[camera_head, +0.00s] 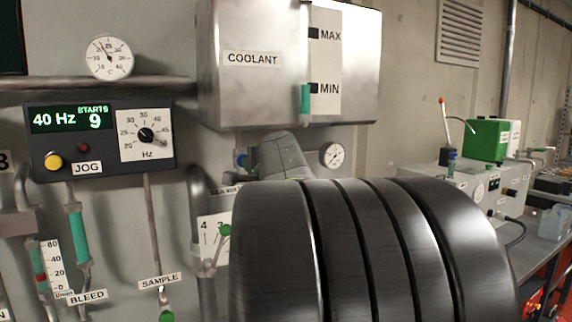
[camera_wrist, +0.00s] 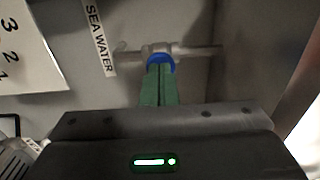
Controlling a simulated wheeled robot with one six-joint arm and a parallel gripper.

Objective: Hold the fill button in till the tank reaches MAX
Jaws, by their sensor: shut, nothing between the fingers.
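The coolant tank (camera_head: 250,95) hangs on the wall in the head view. Its sight tube (camera_head: 306,100) shows teal liquid with the top about level with the MIN mark, well below MAX. A blue round button (camera_wrist: 160,59) on a pipe fitting shows in the wrist view; a blue part also shows below the tank in the head view (camera_head: 241,158). My gripper (camera_wrist: 160,72) is shut and empty, its green fingers pointing at the blue button. The fingertips overlap its lower edge in the picture; I cannot tell whether they touch or press it.
A SEA WATER label (camera_wrist: 98,37) and a numbered plate (camera_wrist: 25,50) are left of the fingers. A pressure gauge (camera_head: 332,155) sits below the tank. A JOG panel (camera_head: 100,135) is at left. My dark arm hides much of the lower middle. A bench (camera_head: 545,220) stands at right.

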